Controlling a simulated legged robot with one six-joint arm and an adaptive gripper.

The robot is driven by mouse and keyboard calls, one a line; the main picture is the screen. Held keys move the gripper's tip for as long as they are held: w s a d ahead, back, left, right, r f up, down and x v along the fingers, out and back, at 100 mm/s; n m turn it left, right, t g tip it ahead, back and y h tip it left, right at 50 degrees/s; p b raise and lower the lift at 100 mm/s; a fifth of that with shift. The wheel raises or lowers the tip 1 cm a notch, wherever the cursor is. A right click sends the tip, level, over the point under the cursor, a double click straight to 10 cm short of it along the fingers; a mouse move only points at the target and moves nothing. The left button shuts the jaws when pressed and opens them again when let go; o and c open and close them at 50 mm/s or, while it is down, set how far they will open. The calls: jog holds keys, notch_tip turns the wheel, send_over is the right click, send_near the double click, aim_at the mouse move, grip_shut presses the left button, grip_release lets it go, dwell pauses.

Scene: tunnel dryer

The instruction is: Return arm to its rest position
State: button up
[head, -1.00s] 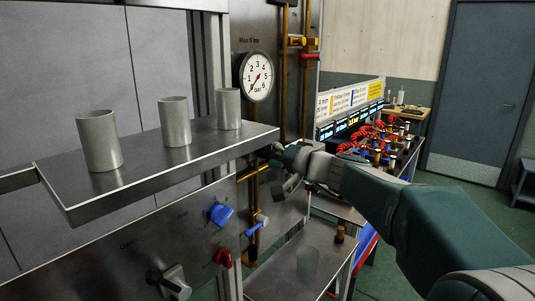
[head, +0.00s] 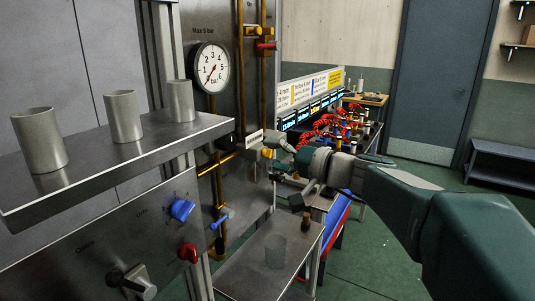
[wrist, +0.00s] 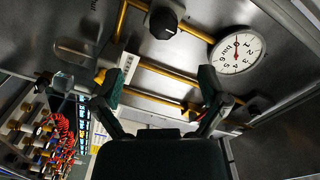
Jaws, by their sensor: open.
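My arm reaches in from the right in the head view, and my gripper (head: 276,155) is near the panel, just right of the brass pipes. In the wrist view my gripper (wrist: 160,95) shows two dark green fingers spread apart with nothing between them. Beyond the fingers are the metal panel, brass pipes (wrist: 165,75) and a round black knob (wrist: 164,22). The pressure gauge (head: 209,67) is on the panel to the left of my gripper, and it also shows in the wrist view (wrist: 237,50). I cannot tell whether a finger touches the panel.
A steel shelf (head: 100,165) with three grey cylinders stands at left. Below it are a blue knob (head: 182,209), a red knob (head: 188,253) and a grey knob (head: 138,283). A steel table (head: 250,278) holds a clear cup (head: 275,251).

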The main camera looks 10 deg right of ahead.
jog(key=shift+a, duration=0.1)
jog(key=s+a+f+n+g+h, duration=0.2)
jog(key=s+f+g+h, duration=0.3)
jog(key=s+f, duration=0.7)
jog(key=s+d+f+h, duration=0.3)
jog(key=s+d+h, duration=0.1)
jog(key=s, duration=0.3)
jog(key=s+d+f+h, duration=0.4)
jog(key=s+d, duration=0.1)
jog(key=s, duration=0.2)
jog(key=shift+s+d+h, duration=0.15)
jog(key=shift+d+h, duration=0.1)
jog(key=shift+h, duration=0.15)
jog(key=shift+f, duration=0.1)
